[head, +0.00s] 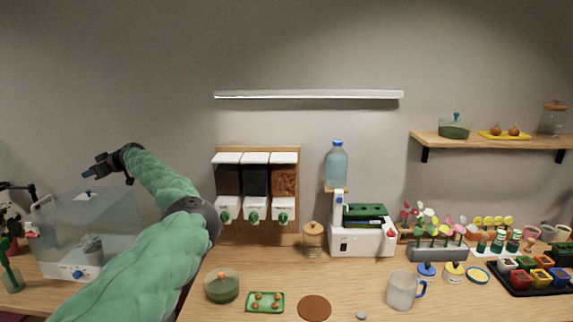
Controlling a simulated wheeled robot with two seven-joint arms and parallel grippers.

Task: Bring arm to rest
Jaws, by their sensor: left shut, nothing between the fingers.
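My left arm comes in from the lower left in a green sleeve and is raised. Its black left gripper (91,173) is in the air at the left, above the clear box (90,225), pointing left. Its fingers are shut and hold nothing. My right gripper is outside the head view.
The wooden counter (270,275) carries a glass bowl (221,287), a green tray (265,302), a brown disc (314,307), a clear mug (401,290) and a white machine (361,240). A three-bin dispenser (256,185) hangs on the wall. Flowers and pots crowd the right.

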